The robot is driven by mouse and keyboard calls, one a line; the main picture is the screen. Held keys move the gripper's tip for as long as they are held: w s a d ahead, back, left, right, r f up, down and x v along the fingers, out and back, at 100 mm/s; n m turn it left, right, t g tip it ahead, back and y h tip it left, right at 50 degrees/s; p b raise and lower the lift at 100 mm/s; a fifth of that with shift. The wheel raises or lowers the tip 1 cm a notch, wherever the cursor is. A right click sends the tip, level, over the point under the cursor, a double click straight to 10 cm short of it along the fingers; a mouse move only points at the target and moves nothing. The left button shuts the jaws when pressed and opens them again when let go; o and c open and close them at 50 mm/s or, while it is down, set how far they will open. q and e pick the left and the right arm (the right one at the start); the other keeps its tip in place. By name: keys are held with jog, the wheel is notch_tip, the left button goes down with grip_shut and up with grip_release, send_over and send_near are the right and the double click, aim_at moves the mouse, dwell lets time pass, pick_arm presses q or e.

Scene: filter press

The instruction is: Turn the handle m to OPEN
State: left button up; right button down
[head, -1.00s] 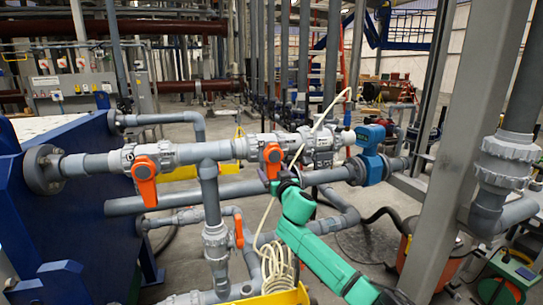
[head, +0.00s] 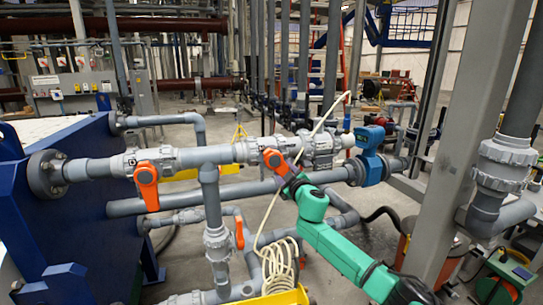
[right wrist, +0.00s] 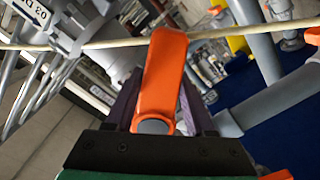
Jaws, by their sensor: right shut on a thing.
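The orange handle (head: 273,159) sits on the middle grey valve of the upper horizontal pipe. It slants down to the right from its hub. My right gripper (head: 286,177) reaches it from the lower right on the green arm. In the right wrist view the orange handle (right wrist: 163,75) stands between the two dark purple fingers of my right gripper (right wrist: 160,95), which is shut on it. The fingers cover part of its sides. I cannot read any OPEN mark on the valve. My left gripper is not in view.
A second orange handle (head: 146,184) hangs from the valve to the left. A third, smaller one (head: 239,235) is on a lower pipe. A cream cable (head: 267,215) runs close by the gripper. A blue flow meter (head: 370,155) and a grey steel column (head: 462,140) stand to the right.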

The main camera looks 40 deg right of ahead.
jog(key=n, duration=0.1)
jog(key=d+r, duration=0.1)
jog(key=r+n, duration=0.1)
jog(key=shift+s+d+r+n+p, duration=0.1)
jog(key=shift+s+d+n+p, duration=0.05)
jog(key=shift+s+n+p, duration=0.2)
jog(key=shift+d+r+n+p, duration=0.25)
jog(key=shift+r+n+p, duration=0.5)
jog(key=shift+n, duration=0.3)
jog(key=shift+d+r+n, duration=0.2)
jog(key=shift+r+n, duration=0.05)
jog(key=shift+n, duration=0.35)
jog(key=r+n+p, duration=0.2)
jog(key=n, duration=0.1)
jog(key=shift+d, duration=0.1)
jog(key=shift+n, duration=0.6)
jog(key=shift+f, duration=0.2)
jog(key=shift+c, duration=1.2)
grip_release()
jog(key=shift+f, duration=0.15)
jog(key=shift+a, duration=0.2)
